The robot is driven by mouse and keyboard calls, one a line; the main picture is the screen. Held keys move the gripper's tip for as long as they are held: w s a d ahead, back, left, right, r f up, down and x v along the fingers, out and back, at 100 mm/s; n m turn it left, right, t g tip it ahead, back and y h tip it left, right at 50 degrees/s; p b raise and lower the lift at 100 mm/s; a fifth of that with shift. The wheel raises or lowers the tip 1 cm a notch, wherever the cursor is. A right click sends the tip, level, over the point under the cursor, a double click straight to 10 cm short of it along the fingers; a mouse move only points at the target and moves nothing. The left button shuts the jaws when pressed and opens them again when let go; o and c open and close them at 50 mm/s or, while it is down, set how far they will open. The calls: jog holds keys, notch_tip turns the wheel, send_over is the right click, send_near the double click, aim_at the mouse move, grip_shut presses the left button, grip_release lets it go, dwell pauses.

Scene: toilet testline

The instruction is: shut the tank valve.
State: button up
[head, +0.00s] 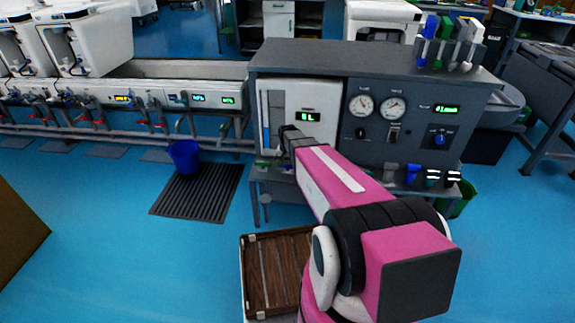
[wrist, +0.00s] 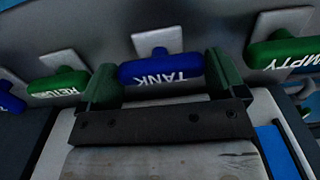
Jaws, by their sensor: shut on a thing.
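The tank valve (wrist: 162,69) has a blue bar handle marked TANK, upside down in the wrist view, on a light square plate. My gripper (wrist: 160,78) is shut on this handle, with one dark green finger at each end of it. The handle lies crosswise between the fingers. In the head view my gripper (head: 287,141) is at the lower front of the white tank panel (head: 317,101), and the valve cannot be made out there.
In the wrist view, a green handle marked EMPTY (wrist: 286,53) is to the right and another green handle (wrist: 60,86) to the left, close to the fingers. A grey gauge panel (head: 412,150) adjoins the tank panel. A wooden crate (head: 249,283) stands below my arm.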

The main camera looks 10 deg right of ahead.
aim_at(288, 164)
jog(key=o, duration=0.6)
jog(key=shift+o, duration=0.2)
notch_tip(288, 164, up, 11)
dwell(0.4)
jog(key=shift+f, duration=0.1)
jog(key=s+r+n, duration=0.2)
jog(key=s+n, duration=0.1)
jog(key=s, duration=1.8)
jog(key=shift+s+n, duration=0.25)
jog(key=shift+n, duration=0.15)
